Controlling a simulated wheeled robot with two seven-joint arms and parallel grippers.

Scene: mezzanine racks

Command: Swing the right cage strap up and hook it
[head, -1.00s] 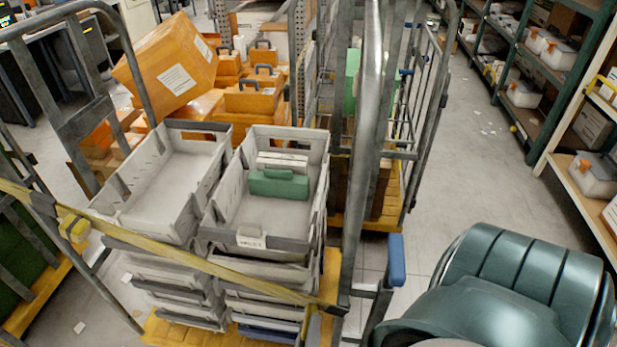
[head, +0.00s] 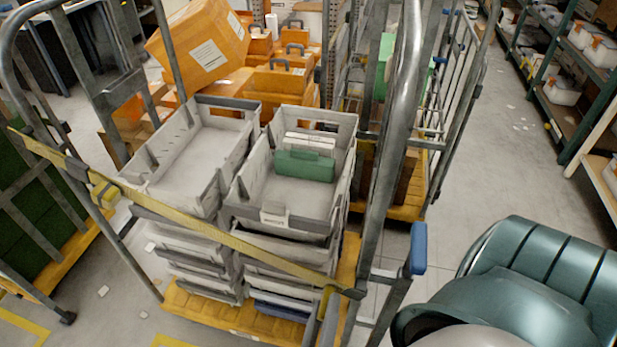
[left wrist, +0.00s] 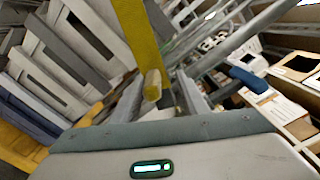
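A short yellow tail hangs by the right end. In the left wrist view the strap (left wrist: 133,35) comes down from the top to a pale end piece (left wrist: 153,85). My left gripper (head: 321,322) is low at the right post, just below that tail. My right gripper is not visible.
Grey crates (head: 290,195) fill the cage, one holding a green box (head: 305,166). A blue-capped lever (head: 418,248) stands right of the post. Orange boxes (head: 205,45) and another cage stand behind. The aisle at right (head: 510,150) has free floor before shelving.

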